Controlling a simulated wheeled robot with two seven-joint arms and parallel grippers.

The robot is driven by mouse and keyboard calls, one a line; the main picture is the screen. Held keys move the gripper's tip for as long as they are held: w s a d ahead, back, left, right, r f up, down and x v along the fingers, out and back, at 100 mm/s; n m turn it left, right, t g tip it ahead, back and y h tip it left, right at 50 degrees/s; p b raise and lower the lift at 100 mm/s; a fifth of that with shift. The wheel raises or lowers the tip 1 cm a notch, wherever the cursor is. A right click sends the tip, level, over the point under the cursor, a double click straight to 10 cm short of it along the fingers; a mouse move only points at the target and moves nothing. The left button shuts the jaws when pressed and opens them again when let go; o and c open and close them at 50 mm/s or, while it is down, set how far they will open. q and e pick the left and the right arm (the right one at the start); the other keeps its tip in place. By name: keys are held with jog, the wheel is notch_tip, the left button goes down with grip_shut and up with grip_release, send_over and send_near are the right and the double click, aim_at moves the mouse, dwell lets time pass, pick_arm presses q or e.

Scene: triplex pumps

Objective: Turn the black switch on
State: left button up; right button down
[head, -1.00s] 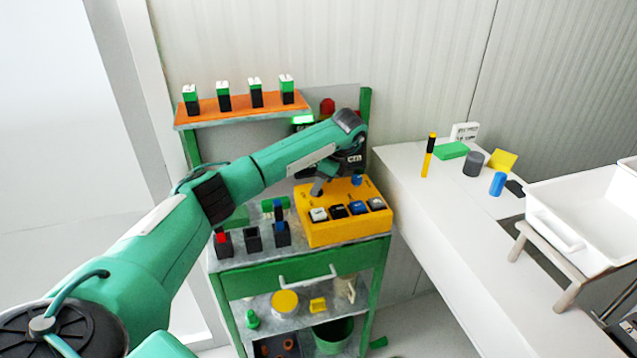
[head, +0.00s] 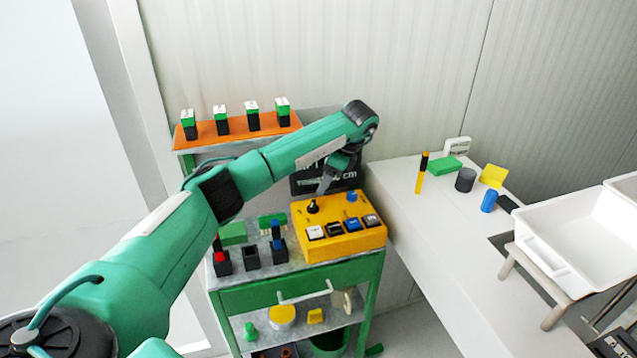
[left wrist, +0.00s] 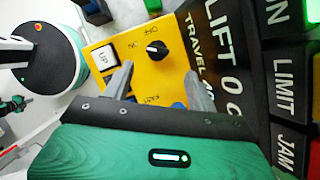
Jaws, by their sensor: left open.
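The black switch (head: 313,207) is a round knob on top of the yellow control box (head: 345,242), near its back left. In the left wrist view the knob (left wrist: 157,49) shows a small white mark, with OFF and ON lettering beside it; I cannot tell surely which word the mark faces. My left gripper (head: 325,186) hangs just above and behind the knob, apart from it. In the left wrist view its fingers (left wrist: 159,70) are spread and empty, with the knob beyond their tips. My right gripper is in neither view.
The box also bears a blue knob (head: 352,196) and several push buttons (head: 334,229). Black holders with a red and a blue top stand left of it on the green cart (head: 300,296). A dark lettered panel (head: 302,182) stands behind. An orange shelf (head: 240,134) is above.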

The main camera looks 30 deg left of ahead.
pick_arm(q)
jog(key=v, duration=0.2)
jog(key=p+v, duration=0.2)
jog(key=v, duration=0.1)
jog(key=shift+s+d+r, duration=0.3)
jog(key=shift+r, duration=0.05)
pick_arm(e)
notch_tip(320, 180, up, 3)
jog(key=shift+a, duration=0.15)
pick_arm(q)
jog(key=shift+a+f, duration=0.1)
